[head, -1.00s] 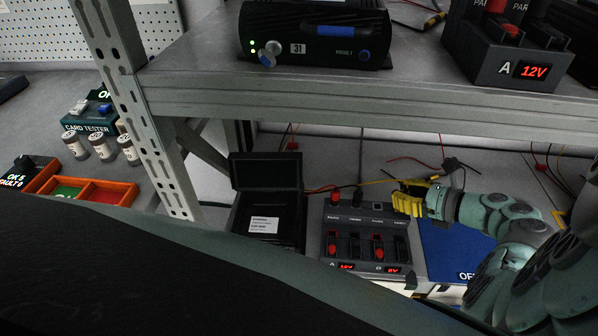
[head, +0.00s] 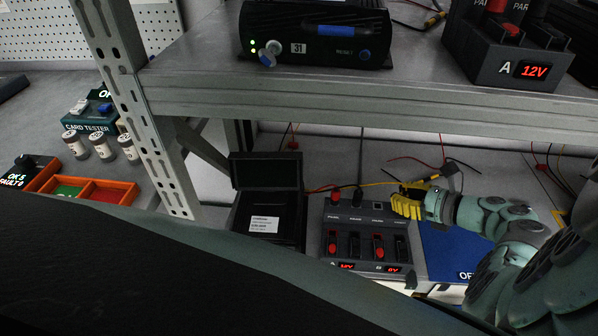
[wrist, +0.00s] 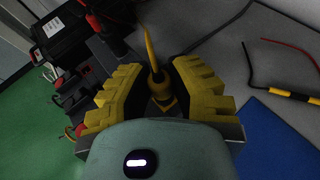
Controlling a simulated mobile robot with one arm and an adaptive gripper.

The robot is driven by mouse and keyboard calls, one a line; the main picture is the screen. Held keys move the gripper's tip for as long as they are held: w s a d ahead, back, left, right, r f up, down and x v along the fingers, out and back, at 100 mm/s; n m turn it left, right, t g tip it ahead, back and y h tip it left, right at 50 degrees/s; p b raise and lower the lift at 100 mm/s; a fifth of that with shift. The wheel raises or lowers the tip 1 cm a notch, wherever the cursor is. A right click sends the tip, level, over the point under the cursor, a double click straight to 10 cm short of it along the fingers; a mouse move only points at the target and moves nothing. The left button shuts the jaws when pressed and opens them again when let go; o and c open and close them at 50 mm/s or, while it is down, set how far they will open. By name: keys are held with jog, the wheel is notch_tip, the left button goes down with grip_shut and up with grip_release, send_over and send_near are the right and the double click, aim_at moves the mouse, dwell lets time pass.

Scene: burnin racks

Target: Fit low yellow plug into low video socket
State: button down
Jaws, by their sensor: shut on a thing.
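My gripper (head: 408,202) has yellow ribbed fingers and is over the right back part of a dark socket panel (head: 343,222) on the lower shelf. In the wrist view my gripper (wrist: 160,100) is shut on the yellow plug (wrist: 158,78), whose yellow cable (wrist: 148,42) runs away from it. The plug's tip and the socket under it are hidden by the fingers, so I cannot tell whether the plug is in a socket. A red plug and a black plug (head: 357,193) stand in the panel's back row. The panel has several switches and two red displays.
An open black box (head: 264,172) stands left of the panel, and a blue mat (head: 447,251) lies to the right. The upper shelf edge (head: 350,100) runs above my arm. Loose wires (head: 425,163) lie behind. A metal upright (head: 140,110) is at left.

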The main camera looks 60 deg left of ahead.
jog(key=shift+f, duration=0.2)
dwell(0.3)
jog(key=shift+c, duration=1.8)
grip_release()
jog(key=shift+r, duration=0.1)
jog(key=shift+r+p, duration=2.65)
jog(key=shift+p, duration=0.55)
